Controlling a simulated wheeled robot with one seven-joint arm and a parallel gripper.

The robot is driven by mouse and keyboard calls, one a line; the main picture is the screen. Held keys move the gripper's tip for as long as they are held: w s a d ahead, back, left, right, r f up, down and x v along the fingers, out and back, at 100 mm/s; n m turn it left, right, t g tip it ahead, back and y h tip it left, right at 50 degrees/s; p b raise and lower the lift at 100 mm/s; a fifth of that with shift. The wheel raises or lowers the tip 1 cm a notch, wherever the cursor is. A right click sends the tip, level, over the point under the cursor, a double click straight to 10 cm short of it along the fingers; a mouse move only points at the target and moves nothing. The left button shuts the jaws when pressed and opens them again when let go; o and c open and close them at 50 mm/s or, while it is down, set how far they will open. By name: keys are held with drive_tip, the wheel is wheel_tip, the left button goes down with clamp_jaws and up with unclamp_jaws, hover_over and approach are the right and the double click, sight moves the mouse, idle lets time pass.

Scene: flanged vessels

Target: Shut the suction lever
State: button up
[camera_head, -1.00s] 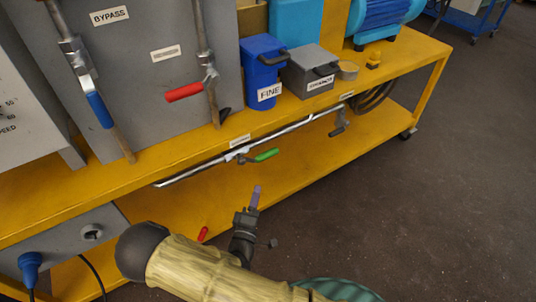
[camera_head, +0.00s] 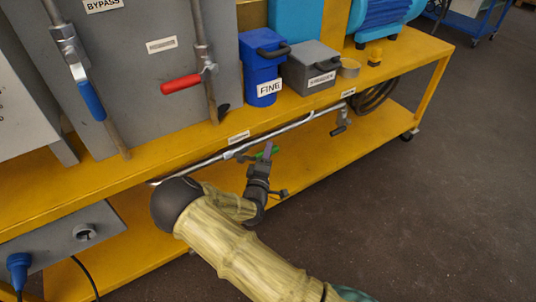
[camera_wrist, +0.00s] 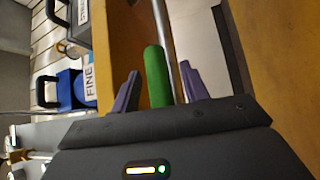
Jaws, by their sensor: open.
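A green lever handle (camera_head: 274,149) sits on the horizontal metal pipe (camera_head: 220,156) below the bench's front edge. I cannot read the small label (camera_head: 239,137) above it, so I cannot tell whether it is the suction lever. My gripper (camera_head: 267,153) is at the handle and partly covers it. In the wrist view the green handle (camera_wrist: 157,76) stands between the two purple fingers of my open gripper (camera_wrist: 160,80), with a gap visible on both sides. The handle's base is hidden behind the gripper body.
A red lever (camera_head: 181,84) and a blue lever (camera_head: 93,99) are on upright pipes, with a BYPASS label (camera_head: 101,4) above the blue one. A blue FINE box (camera_head: 263,75) and grey box (camera_head: 311,68) stand on the yellow bench (camera_head: 190,144). A dark-handled valve (camera_head: 339,128) hangs right.

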drive_tip(key=shift+w+d+r, duration=0.1)
drive_tip(key=shift+w, duration=0.35)
clamp_jaws()
